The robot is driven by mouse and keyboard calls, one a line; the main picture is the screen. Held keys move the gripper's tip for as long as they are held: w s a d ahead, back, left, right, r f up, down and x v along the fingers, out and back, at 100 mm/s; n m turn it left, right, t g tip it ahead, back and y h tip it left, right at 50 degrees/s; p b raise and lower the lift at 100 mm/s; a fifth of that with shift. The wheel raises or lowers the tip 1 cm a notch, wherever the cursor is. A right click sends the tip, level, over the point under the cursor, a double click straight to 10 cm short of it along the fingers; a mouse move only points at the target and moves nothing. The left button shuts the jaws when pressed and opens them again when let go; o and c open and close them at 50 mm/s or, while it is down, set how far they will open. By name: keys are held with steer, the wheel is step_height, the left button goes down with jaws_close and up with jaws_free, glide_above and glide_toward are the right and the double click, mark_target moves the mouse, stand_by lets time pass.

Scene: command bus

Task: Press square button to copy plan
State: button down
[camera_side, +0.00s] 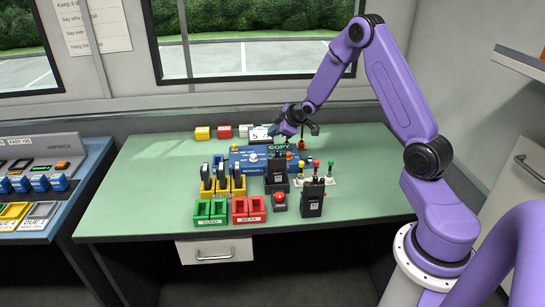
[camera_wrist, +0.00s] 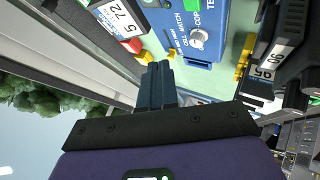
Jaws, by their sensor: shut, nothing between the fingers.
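A blue console box (camera_side: 262,164) with a green "COPY" label stands mid-table. In the wrist view the same blue box (camera_wrist: 218,47) shows a round white knob (camera_wrist: 198,38), printed labels and a green patch (camera_wrist: 208,17) cut by the top edge. I cannot tell for sure which part is the square button. My gripper (camera_side: 297,132) is above the back right part of the box, fingers together and empty. In the wrist view my gripper's closed fingertips (camera_wrist: 158,66) point towards the box and appear apart from it.
A white numbered display (camera_side: 260,133) stands behind the box. The table's left side (camera_side: 140,190) is clear.

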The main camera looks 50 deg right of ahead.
steer(key=shift+f, duration=3.2)
steer(key=shift+f, duration=0.4)
steer(key=shift+s+a+f, duration=0.1)
steer(key=shift+f, duration=0.45)
stand_by(0.3)
steer(key=shift+r, duration=0.95)
steer(key=shift+r, duration=2.4)
